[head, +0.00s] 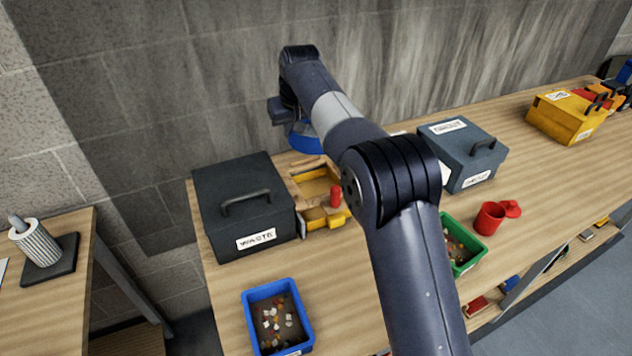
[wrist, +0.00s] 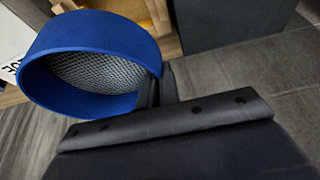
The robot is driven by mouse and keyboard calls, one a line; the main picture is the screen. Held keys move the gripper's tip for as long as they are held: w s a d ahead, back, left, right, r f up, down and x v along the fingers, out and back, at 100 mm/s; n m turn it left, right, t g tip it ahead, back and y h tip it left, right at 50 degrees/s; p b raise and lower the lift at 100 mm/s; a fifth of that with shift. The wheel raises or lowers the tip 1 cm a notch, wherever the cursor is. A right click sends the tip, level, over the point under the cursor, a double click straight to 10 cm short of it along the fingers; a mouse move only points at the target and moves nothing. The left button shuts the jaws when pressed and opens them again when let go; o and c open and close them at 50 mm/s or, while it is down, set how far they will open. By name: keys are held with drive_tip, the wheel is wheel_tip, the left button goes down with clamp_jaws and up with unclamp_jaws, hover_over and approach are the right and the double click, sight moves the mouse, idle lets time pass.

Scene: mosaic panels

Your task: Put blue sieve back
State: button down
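The blue sieve (head: 306,142) is a round blue ring, partly hidden behind my arm in the head view, up near the wall above the back of the bench. In the wrist view the sieve (wrist: 45,76) shows its wire mesh, and it is tilted. My gripper (wrist: 158,92) is at the right edge of its rim with dark fingers and appears shut on it.
A dark WASTE box (head: 225,185) is left of the stand. A grey-blue box (head: 470,150) and a yellow box (head: 560,118) stand to the right. A blue tray (head: 250,315), green tray (head: 470,264) and red cup (head: 489,218) sit nearer. Bench is clear between the trays.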

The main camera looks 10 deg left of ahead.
sight(291, 143)
drive_tip(key=shift+f+b, duration=1.6)
drive_tip(key=shift+f, duration=0.65)
wheel_tip(291, 143, down, 10)
drive_tip(key=shift+r+p, duration=0.2)
drive_tip(key=shift+p, duration=0.7)
drive_tip(key=shift+f, duration=0.1)
drive_tip(key=c, duration=1.6)
unclamp_jaws()
drive_tip(key=shift+c, duration=0.2)
drive_tip(key=shift+f, duration=0.1)
drive_tip(key=b+v, duration=0.3)
drive_tip(key=v, duration=0.8)
drive_tip(key=shift+d, duration=0.2)
drive_tip(key=shift+f, duration=0.1)
